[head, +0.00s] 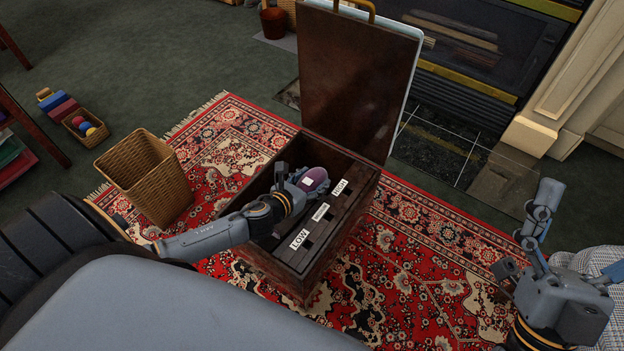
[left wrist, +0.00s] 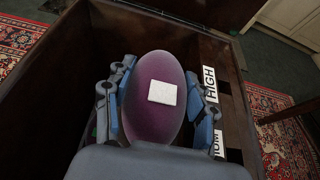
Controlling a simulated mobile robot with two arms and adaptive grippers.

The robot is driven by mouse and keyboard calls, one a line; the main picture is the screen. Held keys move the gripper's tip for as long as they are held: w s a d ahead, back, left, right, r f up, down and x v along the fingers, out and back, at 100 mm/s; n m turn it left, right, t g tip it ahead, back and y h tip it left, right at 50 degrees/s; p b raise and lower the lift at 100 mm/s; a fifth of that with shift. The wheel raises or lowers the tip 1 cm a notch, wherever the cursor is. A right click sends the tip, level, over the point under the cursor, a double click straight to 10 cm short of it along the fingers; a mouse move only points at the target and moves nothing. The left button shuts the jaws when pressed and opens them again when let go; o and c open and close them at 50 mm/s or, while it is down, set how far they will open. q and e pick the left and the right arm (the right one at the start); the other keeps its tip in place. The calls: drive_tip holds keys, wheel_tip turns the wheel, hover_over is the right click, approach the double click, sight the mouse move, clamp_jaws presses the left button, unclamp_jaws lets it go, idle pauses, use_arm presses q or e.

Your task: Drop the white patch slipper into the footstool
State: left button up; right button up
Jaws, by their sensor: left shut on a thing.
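The footstool (head: 297,277) is a dark wooden box on the rug with its lid (head: 350,80) standing open. My left gripper (head: 298,182) reaches into the box's opening and is shut on the white patch slipper (head: 315,180), a purple slipper with a white square patch. In the left wrist view the slipper (left wrist: 152,97) sits between the two fingers, above the dark inside of the footstool (left wrist: 60,110). I cannot tell whether it touches the bottom. My right gripper (head: 537,210) is at the right, away from the footstool, with its fingers pointing up; its opening is unclear.
Labels LOW (head: 300,239) and HIGH (head: 340,187) mark slots on a strip along the box's right side. A wicker basket (head: 147,178) stands left of the footstool. A small basket with balls (head: 85,127) lies farther left. The fireplace (head: 470,50) is behind.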

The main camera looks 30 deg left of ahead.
idle(0.3)
use_arm(q)
drive_tip(key=o, duration=1.3)
drive_tip(key=v, duration=1.2)
drive_tip(key=shift+s+f, duration=0.1)
